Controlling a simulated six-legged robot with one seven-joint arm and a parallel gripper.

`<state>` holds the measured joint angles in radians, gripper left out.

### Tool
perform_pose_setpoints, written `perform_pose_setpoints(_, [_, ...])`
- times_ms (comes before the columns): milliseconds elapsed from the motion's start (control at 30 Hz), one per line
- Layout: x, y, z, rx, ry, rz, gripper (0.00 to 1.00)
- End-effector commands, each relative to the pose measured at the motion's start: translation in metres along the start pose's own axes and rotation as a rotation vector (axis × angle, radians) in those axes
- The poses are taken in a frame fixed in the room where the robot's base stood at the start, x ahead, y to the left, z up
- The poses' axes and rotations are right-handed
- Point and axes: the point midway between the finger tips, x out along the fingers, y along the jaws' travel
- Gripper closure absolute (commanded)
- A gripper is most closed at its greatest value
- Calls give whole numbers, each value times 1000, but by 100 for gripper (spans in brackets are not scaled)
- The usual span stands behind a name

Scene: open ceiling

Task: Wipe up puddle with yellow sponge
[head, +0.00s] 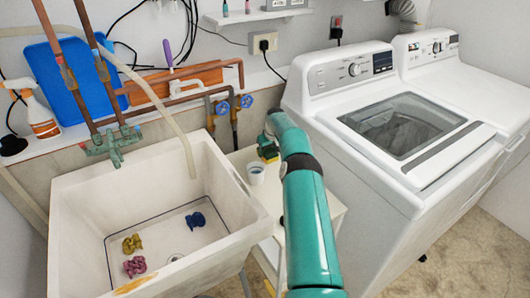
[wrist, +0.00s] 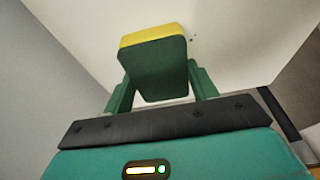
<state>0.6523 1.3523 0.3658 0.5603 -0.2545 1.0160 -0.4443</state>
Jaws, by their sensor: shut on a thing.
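My gripper (wrist: 160,88) is shut on the yellow sponge (wrist: 152,37). In the wrist view its two green fingers press the sponge's sides, and the sponge shows a yellow layer and a dark green face. A pale surface lies beyond it; I cannot tell whether the sponge touches it. In the head view my gripper (head: 268,147) is over the back of the small white stand (head: 325,192), right of the sink, and a bit of yellow sponge (head: 270,158) shows under it. I cannot make out a puddle in either view; my arm hides part of the stand.
The deep sink (head: 75,252) on the left holds three small knotted cloths. Pipes with blue valves (head: 222,107) rise behind. A white washer (head: 400,180) stands close on the right.

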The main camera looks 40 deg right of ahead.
Motion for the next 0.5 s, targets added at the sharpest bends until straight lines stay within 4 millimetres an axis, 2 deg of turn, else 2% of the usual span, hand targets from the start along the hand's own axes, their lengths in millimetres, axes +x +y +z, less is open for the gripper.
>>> perform_pose_setpoints(300, [2, 23, 0, 2, 1, 1, 61])
perform_pose_setpoints(500, [-1, 26, 0, -1, -1, 0, 61])
